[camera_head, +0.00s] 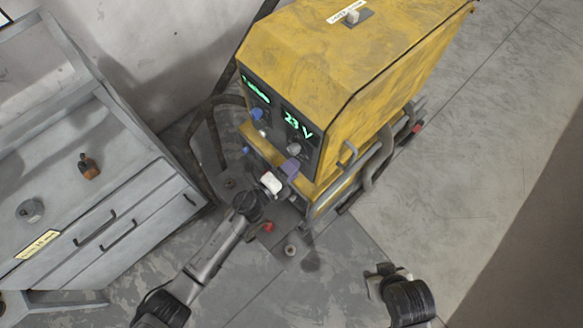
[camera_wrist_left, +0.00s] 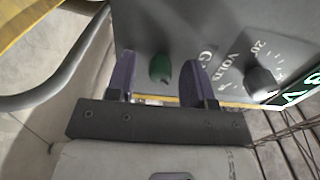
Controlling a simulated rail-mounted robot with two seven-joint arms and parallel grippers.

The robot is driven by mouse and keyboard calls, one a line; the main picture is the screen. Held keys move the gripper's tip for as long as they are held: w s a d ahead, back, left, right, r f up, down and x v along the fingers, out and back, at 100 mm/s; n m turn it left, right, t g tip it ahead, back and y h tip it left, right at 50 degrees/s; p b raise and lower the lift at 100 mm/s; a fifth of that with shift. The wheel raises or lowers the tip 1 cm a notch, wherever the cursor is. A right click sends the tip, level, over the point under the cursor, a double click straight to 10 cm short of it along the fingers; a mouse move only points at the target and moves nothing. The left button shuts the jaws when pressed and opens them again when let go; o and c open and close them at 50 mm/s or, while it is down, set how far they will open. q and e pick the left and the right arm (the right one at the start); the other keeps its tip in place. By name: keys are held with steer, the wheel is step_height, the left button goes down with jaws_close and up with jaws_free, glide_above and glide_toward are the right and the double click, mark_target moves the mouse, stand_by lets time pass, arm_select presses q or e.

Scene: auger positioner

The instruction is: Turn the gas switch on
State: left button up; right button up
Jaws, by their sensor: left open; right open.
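The yellow machine (camera_head: 330,65) has a dark front panel with a green readout of 23 V and several knobs. In the left wrist view, a green knob (camera_wrist_left: 160,68) sits on the grey panel between the purple fingers of my left gripper (camera_wrist_left: 158,76). The fingers are open, one to each side of it, and I cannot tell whether they touch it. A partly hidden letter G shows beside the right finger. In the head view, my left gripper (camera_head: 288,170) is at the panel's lower right and hides the green knob. My right gripper (camera_head: 385,272) is well away at lower right; its fingers are hard to see.
A black knob (camera_wrist_left: 262,80) with a VOLT scale is right of the fingers. A blue knob (camera_head: 257,114) and a grey knob (camera_head: 294,148) are on the panel. A labelled switch (camera_head: 352,16) is on top. Grey pipes (camera_head: 375,160) line the side. A grey cabinet (camera_head: 90,190) stands left.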

arm_select(q)
steer(key=v, duration=1.4)
stand_by(0.5)
steer(key=w+a+n+y, duration=0.3)
steer(key=a+n+y, duration=1.1)
steer(key=n, duration=0.5)
steer(key=s+d+n+g, duration=0.2)
steer(key=s+n+g, duration=0.55)
steer(key=s, duration=1.55)
step_height(320, 180, up, 24)
steer(key=p, duration=2.3)
steer(key=shift+s+r+m+g+h+p, duration=0.2)
steer(key=shift+m+g+h+p, duration=0.15)
steer(key=shift+g+h+p, duration=0.1)
